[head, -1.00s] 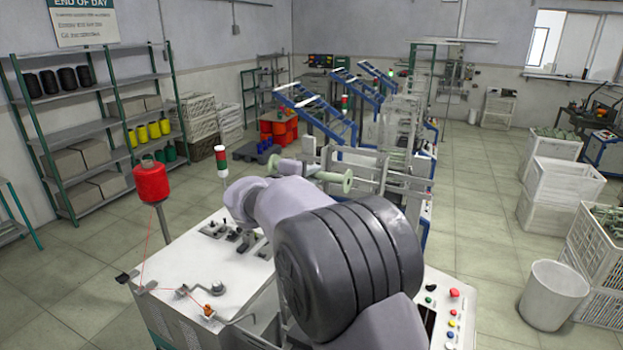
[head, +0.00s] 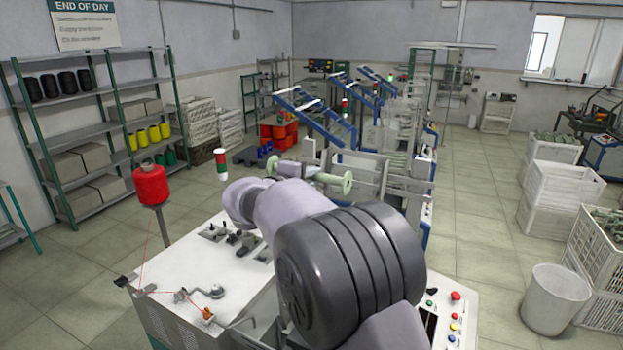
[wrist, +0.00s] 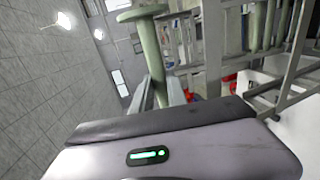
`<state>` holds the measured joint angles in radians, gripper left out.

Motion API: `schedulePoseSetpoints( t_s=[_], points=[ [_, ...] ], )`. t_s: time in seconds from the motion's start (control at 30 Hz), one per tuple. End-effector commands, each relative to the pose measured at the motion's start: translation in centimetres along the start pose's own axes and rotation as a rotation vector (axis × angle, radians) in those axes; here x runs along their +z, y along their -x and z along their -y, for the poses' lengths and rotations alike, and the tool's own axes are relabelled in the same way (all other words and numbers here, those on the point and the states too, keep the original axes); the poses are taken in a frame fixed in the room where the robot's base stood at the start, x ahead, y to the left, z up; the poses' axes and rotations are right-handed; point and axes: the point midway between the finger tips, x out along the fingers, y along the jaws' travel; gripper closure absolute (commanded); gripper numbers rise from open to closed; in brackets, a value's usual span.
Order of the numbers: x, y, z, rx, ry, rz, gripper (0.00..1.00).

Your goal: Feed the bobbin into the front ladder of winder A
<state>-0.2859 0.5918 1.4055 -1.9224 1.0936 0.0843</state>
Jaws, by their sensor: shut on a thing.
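A pale green bobbin (head: 345,182) with round end flanges is held level in the head view, beyond my lilac forearm. My gripper (head: 312,172) is shut on it; the fingers are small and partly hidden there. In the wrist view the bobbin (wrist: 152,55) rises from between the fingers of my gripper (wrist: 158,98), one flange at the top. The grey metal rails of a ladder (head: 400,181) on the nearest winder lie just right of the bobbin. Rails also show in the wrist view (wrist: 290,62), with several green bobbins behind them. I cannot tell whether the held bobbin touches the rails.
The white machine top (head: 205,245) stands below my arm, with levers, a thread guide and a red thread cone (head: 151,184). A button panel (head: 450,312) is at right. A white bin (head: 556,300) and crates stand on the right; the floor between is free.

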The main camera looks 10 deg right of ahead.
Motion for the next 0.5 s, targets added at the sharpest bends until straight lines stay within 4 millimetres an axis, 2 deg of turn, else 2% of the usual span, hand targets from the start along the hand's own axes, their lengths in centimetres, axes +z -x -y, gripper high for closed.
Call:
schedulePoseSetpoints(
  t_s=[0.5],
  points=[
    [0.0,-1.1,4.4,0.0,-0.001,0.0,1.0]
  ],
)
